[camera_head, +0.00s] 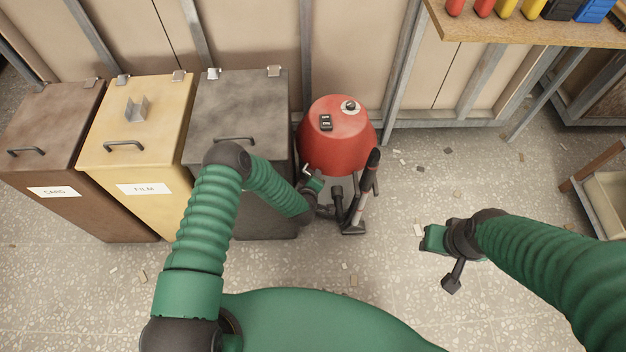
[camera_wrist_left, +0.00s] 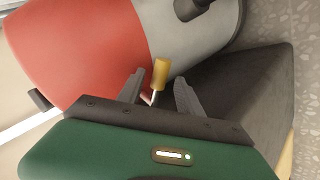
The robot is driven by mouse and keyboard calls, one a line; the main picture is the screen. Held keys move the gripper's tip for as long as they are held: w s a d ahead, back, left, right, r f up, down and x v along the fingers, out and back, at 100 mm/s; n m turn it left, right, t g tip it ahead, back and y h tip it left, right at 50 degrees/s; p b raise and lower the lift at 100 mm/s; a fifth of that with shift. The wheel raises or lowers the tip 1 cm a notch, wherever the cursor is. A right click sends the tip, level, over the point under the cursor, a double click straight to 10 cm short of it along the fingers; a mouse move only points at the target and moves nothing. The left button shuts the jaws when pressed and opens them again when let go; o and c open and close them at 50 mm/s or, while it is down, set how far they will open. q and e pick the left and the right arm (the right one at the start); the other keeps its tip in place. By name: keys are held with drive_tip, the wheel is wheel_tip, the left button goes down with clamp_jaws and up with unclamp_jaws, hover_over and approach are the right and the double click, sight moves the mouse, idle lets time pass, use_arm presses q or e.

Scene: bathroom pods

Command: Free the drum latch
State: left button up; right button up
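The drum is a vacuum with a red top (camera_head: 335,145); the left wrist view shows its red top (camera_wrist_left: 85,50) and grey lower body (camera_wrist_left: 195,45). A latch with a yellow grip (camera_wrist_left: 161,73) on a thin metal rod shows at the seam between red and grey. My left gripper (camera_head: 313,178) is at the drum's left side. In the left wrist view its fingers (camera_wrist_left: 160,90) are apart, with the latch between or just beyond their tips; contact cannot be told. My right gripper (camera_head: 432,240) hangs over the floor to the right, its fingers unclear.
A dark grey bin (camera_head: 240,105) stands close left of the drum, then a yellow FILM bin (camera_head: 140,160) and a brown CARD bin (camera_head: 45,130). A hose and floor nozzle (camera_head: 353,230) stand before the drum. A workbench (camera_head: 520,28) is at upper right. Floor at right is mostly clear.

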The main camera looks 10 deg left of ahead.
use_arm(q)
drive_tip(key=p+v, duration=0.5)
drive_tip(key=v, duration=1.2)
drive_tip(key=shift+a+f, duration=0.1)
drive_tip(key=shift+c, duration=0.2)
